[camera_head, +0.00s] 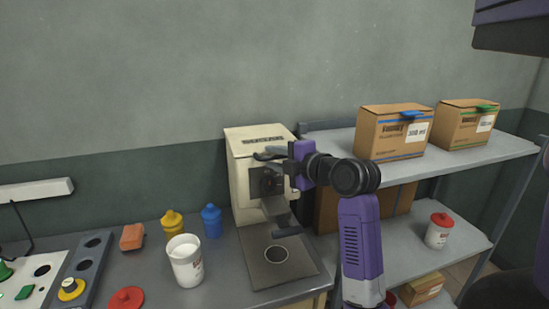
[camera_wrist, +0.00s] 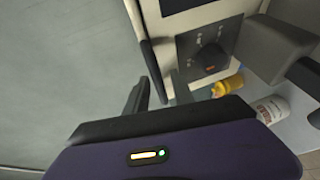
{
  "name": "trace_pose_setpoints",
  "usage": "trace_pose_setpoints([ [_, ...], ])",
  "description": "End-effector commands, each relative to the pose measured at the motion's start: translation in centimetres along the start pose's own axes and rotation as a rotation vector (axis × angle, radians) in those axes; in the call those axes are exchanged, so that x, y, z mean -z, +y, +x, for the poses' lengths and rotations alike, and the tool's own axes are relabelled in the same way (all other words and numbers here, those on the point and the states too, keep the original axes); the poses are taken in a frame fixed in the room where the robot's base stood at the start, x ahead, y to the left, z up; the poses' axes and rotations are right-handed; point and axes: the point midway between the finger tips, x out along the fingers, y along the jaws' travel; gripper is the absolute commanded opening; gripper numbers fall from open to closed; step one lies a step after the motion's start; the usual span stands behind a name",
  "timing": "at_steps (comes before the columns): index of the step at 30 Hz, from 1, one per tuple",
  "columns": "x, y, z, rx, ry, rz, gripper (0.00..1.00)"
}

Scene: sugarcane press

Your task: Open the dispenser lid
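The cream press machine (camera_head: 243,190) stands on the counter, with a dark front panel (camera_head: 257,184) and a grey spout below it. In the wrist view the panel with its round knob (camera_wrist: 210,57) is close ahead. I cannot tell for sure which part is the dispenser lid. A thin dark bar (camera_wrist: 151,68) runs along the machine's edge and reaches toward the gap between my fingers. My gripper (camera_head: 266,155) is in front of the machine's upper front. Its fingers (camera_wrist: 157,92) are apart, and nothing is clearly held; contact with the bar cannot be told.
A white cup (camera_head: 186,262), yellow bottle (camera_head: 172,223) and blue bottle (camera_head: 211,220) stand left of the machine. A red lid (camera_head: 126,299) lies on the counter. The shelf (camera_head: 470,160) at right holds cartons (camera_head: 393,132). A grey block (camera_wrist: 277,45) is close at right in the wrist view.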

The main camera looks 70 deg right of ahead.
Motion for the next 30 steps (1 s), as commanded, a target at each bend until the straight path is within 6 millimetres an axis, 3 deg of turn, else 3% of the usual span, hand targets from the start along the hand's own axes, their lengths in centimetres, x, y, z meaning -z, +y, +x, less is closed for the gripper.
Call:
trace_pose_setpoints([
  [1,0.01,0.0,-0.01,0.0,0.0,0.0,0.18],
  [4,0.01,-0.01,-0.01,0.0,0.0,0.0,0.0],
  [30,0.0,-0.06,-0.01,0.001,0.0,0.001,0.0],
])
